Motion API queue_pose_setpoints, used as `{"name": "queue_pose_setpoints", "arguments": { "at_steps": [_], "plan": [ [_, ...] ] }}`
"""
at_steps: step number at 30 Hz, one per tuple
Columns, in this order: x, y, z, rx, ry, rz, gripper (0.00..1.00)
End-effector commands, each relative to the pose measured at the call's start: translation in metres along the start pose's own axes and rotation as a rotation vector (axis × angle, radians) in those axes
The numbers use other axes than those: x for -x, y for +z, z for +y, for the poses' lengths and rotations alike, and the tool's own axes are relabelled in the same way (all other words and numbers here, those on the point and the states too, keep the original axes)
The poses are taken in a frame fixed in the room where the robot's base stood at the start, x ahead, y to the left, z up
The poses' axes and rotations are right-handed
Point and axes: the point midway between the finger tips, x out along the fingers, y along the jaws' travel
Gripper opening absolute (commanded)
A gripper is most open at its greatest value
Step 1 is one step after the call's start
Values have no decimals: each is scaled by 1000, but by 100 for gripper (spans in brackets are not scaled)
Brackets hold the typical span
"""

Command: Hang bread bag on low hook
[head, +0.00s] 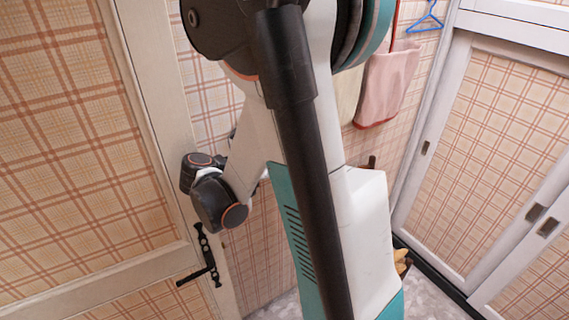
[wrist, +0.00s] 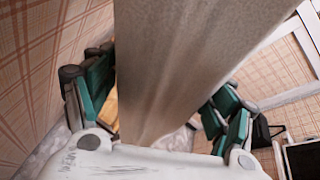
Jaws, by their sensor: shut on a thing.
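My gripper (wrist: 160,105) shows in the wrist view, its green-padded fingers on either side of a broad grey-beige piece. This piece, which I take to be the bread bag (wrist: 170,60), runs from the top of the picture down between the fingers. A tan-orange patch (wrist: 109,105) shows beside the left finger; I cannot tell whether it is bread. In the head view my arm hides the gripper. Yellow-brown bread-like pieces (head: 402,262) show low behind my arm's right edge. A small brown peg, perhaps the low hook (head: 372,162), is on the wall, partly hidden.
A pink cloth bag (head: 388,85) hangs on the back wall with a blue hanger (head: 424,18) to its right. White-framed sliding doors (head: 480,150) stand at the right. A door with a black handle (head: 208,262) is at the left. Pale floor shows below.

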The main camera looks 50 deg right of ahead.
Motion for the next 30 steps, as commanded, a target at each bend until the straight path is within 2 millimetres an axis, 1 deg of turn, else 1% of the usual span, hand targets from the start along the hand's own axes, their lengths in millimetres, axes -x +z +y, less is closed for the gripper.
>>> {"name": "queue_pose_setpoints", "arguments": {
  "at_steps": [8, 9, 11, 24, 26, 30],
  "plan": [
    [0, 0, 0, 0, 0, 0, 39],
    [0, 0, 0, 0, 0, 0, 86],
    [0, 0, 0, 0, 0, 0, 100],
    [1, 0, 0, 0, 0, 0, 100],
    [5, 0, 0, 0, 1, 0, 100],
    [23, 0, 1, 1, 3, -1, 100]
  ]
}}
